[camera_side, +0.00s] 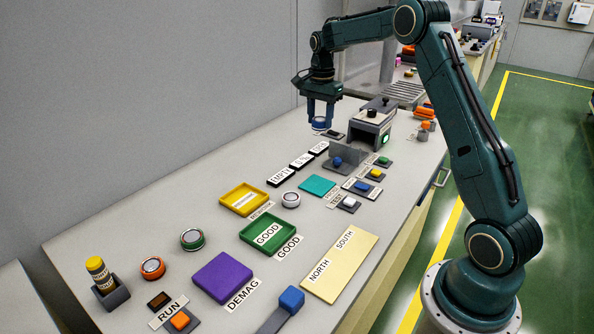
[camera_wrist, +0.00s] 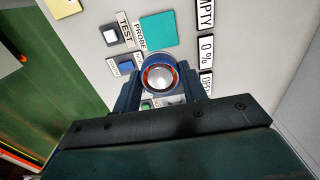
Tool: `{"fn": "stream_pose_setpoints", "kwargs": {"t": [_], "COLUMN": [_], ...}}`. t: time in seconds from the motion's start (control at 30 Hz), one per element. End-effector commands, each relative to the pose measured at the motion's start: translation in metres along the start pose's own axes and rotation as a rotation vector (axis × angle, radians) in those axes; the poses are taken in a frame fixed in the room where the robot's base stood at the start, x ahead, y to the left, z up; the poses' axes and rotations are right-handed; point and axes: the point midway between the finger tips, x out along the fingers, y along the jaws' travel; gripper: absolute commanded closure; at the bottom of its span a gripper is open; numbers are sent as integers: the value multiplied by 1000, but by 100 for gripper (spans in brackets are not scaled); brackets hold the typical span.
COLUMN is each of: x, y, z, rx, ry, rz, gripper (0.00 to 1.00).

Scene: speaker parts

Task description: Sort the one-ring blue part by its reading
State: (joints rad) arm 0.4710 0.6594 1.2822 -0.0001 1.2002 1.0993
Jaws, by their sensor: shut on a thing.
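My gripper (camera_side: 320,118) hangs above the far part of the bench, shut on a round blue part (camera_side: 319,126). In the wrist view the blue part (camera_wrist: 160,75) sits between the two fingers, with an orange-red ring around a silver dome. It is held clear of the bench. The green GOOD tray (camera_side: 268,235) and a yellow tray (camera_side: 243,199) stand mid-bench with no part in them. A teal pad (camera_side: 318,186) lies nearer me, and it also shows in the wrist view (camera_wrist: 159,29) beside a PROBE label. A grey instrument (camera_side: 368,128) shows a green light.
Loose round parts stand on the bench: a white one (camera_side: 291,200), a green one (camera_side: 192,239) and an orange one (camera_side: 152,267). A purple DEMAG pad (camera_side: 222,277), a NORTH/SOUTH board (camera_side: 340,265) and several coloured buttons lie around. The bench's left rear is clear.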

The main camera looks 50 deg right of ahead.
Motion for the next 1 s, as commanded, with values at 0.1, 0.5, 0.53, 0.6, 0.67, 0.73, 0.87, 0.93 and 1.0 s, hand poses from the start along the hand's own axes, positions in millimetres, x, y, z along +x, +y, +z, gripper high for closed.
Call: {"fn": "stream_pose_setpoints", "kwargs": {"t": [0.1, 0.5, 0.53, 0.6, 0.67, 0.73, 0.87, 0.93, 1.0], "x": [0, 22, 26, 35, 45, 56, 78, 90, 101], "y": [0, -33, -38, -50, -61, -74, -97, -107, -115], "z": [0, 29, 34, 48, 61, 78, 111, 129, 146], "rx": [-1, -96, -112, -153, -190, -236, -324, -368, -409], "ry": [1, 0, 0, 0, 0, -1, 0, 0, 0], "rz": [-1, 0, 0, 0, 2, 2, 0, 0, 0], "gripper": [93, 93, 93, 93, 93, 93, 93, 93, 93]}}
